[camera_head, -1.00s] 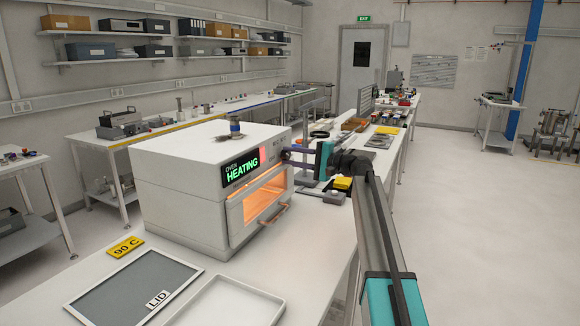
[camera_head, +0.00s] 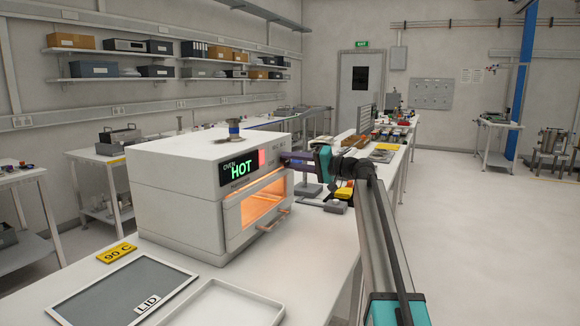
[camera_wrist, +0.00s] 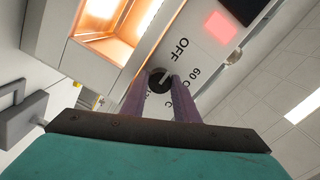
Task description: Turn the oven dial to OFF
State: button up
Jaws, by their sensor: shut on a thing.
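The white oven (camera_head: 175,190) stands on the bench, its display (camera_head: 239,170) reading HOT and its window glowing orange. In the wrist view the dark round dial (camera_wrist: 158,80) sits on the oven's front panel, with the labels OFF (camera_wrist: 179,48) and 60 C beside it. A pale pointer mark shows on the dial; the fingers partly cover it, so I cannot tell its exact setting. My gripper (camera_wrist: 160,86) is shut on the dial, one finger on each side. In the head view my gripper (camera_head: 290,160) reaches the upper right of the oven front.
The oven handle (camera_head: 272,222) juts out below the dial. Open floor lies right.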

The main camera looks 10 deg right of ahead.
jog(key=shift+d, duration=0.15)
jog(key=o, duration=1.1)
jog(key=shift+c, duration=0.2)
jog(key=shift+f, duration=0.15)
jog(key=shift+s, duration=0.15)
